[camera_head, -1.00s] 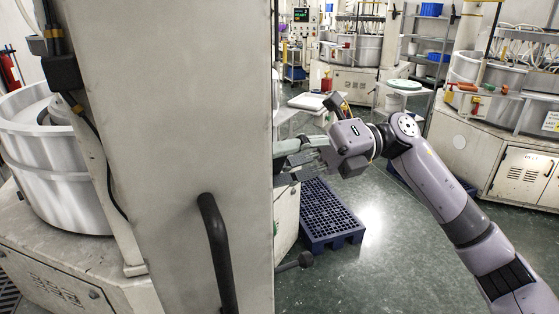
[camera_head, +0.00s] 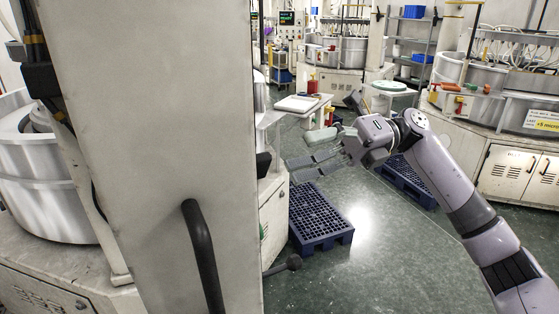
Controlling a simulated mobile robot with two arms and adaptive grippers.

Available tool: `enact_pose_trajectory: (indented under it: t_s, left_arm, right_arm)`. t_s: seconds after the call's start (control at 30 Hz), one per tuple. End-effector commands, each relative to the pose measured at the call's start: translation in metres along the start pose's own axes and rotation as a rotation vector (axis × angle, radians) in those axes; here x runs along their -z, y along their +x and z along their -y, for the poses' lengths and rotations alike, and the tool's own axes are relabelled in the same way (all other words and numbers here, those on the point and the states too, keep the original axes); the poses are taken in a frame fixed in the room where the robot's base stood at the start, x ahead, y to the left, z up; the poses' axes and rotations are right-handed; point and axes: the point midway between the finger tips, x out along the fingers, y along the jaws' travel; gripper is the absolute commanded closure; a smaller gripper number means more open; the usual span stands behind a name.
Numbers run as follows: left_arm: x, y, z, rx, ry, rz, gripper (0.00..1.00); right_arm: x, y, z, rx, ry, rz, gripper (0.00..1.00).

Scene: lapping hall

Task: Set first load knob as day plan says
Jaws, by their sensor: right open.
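My right gripper (camera_head: 306,164) reaches in from the right and points left, with its two grey fingers apart and nothing between them. It hangs in the air above the floor, to the right of a large pale machine column (camera_head: 150,110) with a black handle (camera_head: 204,255). I cannot make out the load knob or the day plan in this view; the column hides much of the machine behind it. My left gripper is not in view.
A dark blue pallet (camera_head: 318,217) lies on the green floor below the gripper. A small white table (camera_head: 300,104) stands behind. Lapping machines stand at the back and right (camera_head: 513,172). A silver drum (camera_head: 45,195) is at the left. Floor at the lower right is clear.

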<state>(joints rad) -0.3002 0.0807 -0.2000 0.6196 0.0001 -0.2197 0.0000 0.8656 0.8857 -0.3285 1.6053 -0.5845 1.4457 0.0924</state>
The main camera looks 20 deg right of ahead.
Motion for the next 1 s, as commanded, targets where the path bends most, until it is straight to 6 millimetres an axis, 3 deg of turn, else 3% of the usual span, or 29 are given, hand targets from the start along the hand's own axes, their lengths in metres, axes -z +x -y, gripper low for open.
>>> enact_pose_trajectory:
  t_s: [0.1, 0.3, 0.87, 1.0]
  left_arm:
    - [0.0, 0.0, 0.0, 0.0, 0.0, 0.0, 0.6]
    - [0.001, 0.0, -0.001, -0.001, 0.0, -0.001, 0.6]
    - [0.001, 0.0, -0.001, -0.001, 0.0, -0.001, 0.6]
    - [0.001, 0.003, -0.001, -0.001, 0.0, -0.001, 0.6]
  right_arm:
    - [-0.001, -0.022, 0.0, 0.001, 0.0, 0.003, 0.37]
    - [0.0, -0.041, 0.0, 0.0, -0.001, 0.0, 0.37]
    - [0.0, -0.044, 0.0, -0.001, 0.0, 0.001, 0.37]
    - [-0.012, -0.044, 0.022, -0.06, 0.059, 0.084, 0.37]
